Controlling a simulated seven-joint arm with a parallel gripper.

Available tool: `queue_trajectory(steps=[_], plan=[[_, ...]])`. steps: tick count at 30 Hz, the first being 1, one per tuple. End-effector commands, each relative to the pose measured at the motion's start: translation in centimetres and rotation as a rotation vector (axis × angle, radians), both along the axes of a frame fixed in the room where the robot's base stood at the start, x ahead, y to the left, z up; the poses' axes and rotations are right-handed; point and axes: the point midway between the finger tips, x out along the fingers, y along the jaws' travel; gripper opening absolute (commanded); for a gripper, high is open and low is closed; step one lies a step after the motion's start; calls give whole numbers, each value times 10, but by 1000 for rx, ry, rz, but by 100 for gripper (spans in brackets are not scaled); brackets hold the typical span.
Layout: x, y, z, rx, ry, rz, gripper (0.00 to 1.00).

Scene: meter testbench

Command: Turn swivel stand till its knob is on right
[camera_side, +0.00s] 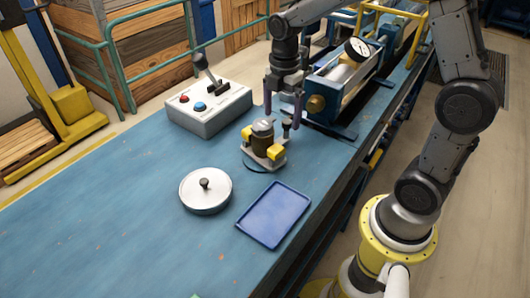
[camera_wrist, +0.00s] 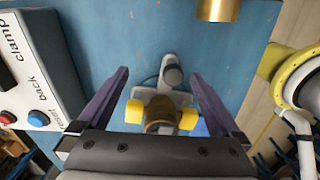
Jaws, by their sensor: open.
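The swivel stand is most likely the small grey stand (camera_side: 268,160) with a brown round body and yellow blocks, in the middle of the blue bench. A small dark upright knob (camera_side: 287,125) shows at its back right in the side view. In the wrist view the stand (camera_wrist: 146,95) lies between and below the fingers, with a grey round-topped post (camera_wrist: 172,75) toward the top of the picture. My gripper (camera_side: 283,108) is open, pointing down above the stand's back side. Its two fingers stand wide apart in the wrist view (camera_wrist: 158,73), with nothing held.
A grey control box (camera_side: 208,108) with a lever and red and blue buttons stands behind left. A blue fixture with a gauge (camera_side: 358,50) and brass end (camera_side: 316,103) is close at right. A round lidded disc (camera_side: 205,190) and blue tray (camera_side: 273,215) lie in front. The bench's left is clear.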

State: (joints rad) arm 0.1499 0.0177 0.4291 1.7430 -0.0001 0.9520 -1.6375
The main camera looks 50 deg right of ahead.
Motion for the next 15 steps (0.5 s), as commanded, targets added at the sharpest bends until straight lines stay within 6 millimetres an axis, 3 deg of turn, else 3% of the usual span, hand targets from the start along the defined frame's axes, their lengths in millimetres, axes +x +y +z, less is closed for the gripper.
queue_trajectory(steps=[8, 15], plan=[[0, 0, 2, 0, -1, 0, 100], [1, 0, 19, 0, -3, 0, 100]])
